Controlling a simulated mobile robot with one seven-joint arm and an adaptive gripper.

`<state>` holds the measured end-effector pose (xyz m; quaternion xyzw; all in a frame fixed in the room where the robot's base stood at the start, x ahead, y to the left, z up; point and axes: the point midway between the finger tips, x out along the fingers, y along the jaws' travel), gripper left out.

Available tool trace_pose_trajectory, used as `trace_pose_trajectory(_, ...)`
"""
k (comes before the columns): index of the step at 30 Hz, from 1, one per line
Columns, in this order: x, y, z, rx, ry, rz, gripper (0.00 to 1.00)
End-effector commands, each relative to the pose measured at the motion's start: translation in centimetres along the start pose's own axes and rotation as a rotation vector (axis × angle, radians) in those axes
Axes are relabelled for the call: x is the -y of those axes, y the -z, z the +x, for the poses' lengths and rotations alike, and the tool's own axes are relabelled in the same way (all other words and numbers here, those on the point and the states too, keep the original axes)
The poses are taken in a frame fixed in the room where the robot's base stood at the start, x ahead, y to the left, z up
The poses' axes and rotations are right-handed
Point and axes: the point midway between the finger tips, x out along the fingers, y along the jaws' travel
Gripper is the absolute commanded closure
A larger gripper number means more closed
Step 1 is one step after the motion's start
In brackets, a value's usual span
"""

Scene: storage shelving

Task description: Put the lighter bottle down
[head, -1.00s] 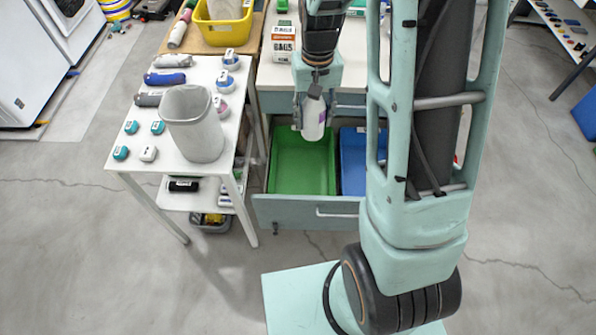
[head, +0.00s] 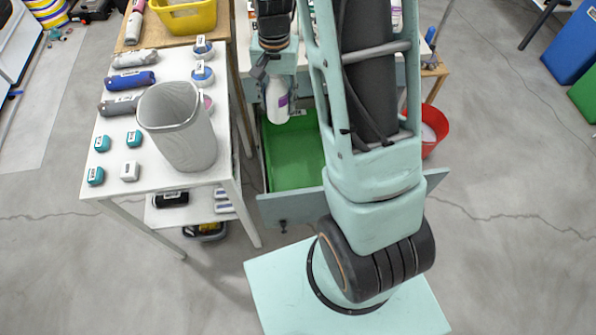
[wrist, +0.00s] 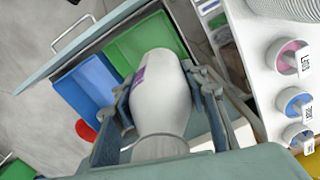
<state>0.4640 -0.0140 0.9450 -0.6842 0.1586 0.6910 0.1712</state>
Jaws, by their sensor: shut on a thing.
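A white bottle (head: 277,102) with a purple label patch hangs in my gripper (head: 277,84) in the head view. It also shows large in the wrist view (wrist: 160,95), with the fingers closed on both its sides. The bottle is above the open drawer, over the green bin (head: 293,160). In the wrist view the green bin (wrist: 125,45) and a blue bin (wrist: 85,80) lie beyond the bottle inside the drawer. Both bins look empty where visible. My arm hides the blue bin in the head view.
A white table (head: 118,75) to the left holds a grey waste bin (head: 180,125), rolled bundles, tape rolls and several small teal items. A yellow tub (head: 188,18) stands behind it. A red bucket (head: 432,128) is on the floor at right.

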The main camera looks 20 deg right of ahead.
Motion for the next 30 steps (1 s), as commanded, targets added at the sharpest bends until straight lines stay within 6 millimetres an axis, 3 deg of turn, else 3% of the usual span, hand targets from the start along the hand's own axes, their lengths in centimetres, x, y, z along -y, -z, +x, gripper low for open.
trace_pose_trajectory(1,-0.2,0.3,3.2,0.002,0.001,0.075,0.81)
trace_pose_trajectory(30,-5.5,5.9,34.4,-0.013,0.0,1.555,0.81)
